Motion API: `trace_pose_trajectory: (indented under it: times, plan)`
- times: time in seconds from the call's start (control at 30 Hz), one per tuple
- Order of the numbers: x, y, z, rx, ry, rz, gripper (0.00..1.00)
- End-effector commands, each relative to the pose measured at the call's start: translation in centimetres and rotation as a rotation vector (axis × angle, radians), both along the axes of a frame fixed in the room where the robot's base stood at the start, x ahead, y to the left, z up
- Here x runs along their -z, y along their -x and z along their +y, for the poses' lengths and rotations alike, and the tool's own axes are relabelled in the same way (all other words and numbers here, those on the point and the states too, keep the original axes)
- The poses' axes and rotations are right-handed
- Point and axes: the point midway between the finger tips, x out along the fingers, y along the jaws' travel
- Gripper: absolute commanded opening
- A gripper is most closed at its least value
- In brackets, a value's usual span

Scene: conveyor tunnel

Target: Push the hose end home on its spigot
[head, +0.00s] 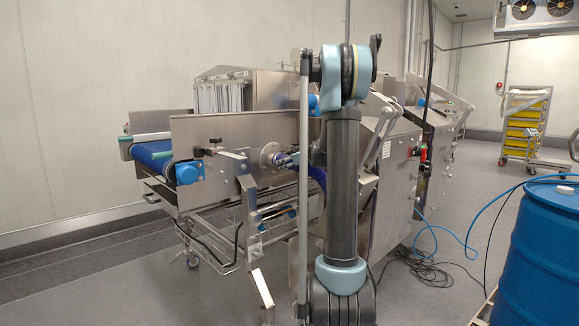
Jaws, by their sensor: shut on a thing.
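A round steel flange (270,157) stands on the side of the conveyor machine, left of my upright arm link. A blue hose (318,178) curves down and away from beside it, partly behind my arm. The hose end lies close to the flange. The spigot is too small and covered to make out, and I cannot tell how far the hose end sits on it. My gripper (288,160) shows only as small dark and metal parts at the hose end, shut on it. The rest of it is hidden behind my arm.
The conveyor with a blue belt (152,152) runs at left. Steel cabinets (398,175) stand close behind my arm at right. A blue drum (540,255) is at front right. Cables (425,270) lie on the floor. A trolley with yellow crates (524,128) stands far right.

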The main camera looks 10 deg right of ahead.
Motion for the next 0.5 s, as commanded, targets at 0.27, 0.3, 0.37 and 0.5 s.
trace_pose_trajectory:
  times: [0.27,0.3,0.37,0.5]
  plan:
    - [0.0,-1.3,1.0,0.0,-0.001,-0.001,0.12]
    - [0.0,-1.5,1.1,0.0,-0.001,-0.001,0.12]
    - [0.0,-1.8,1.3,0.0,-0.001,0.0,0.12]
    - [0.0,-2.4,1.7,0.0,-0.001,0.0,0.12]
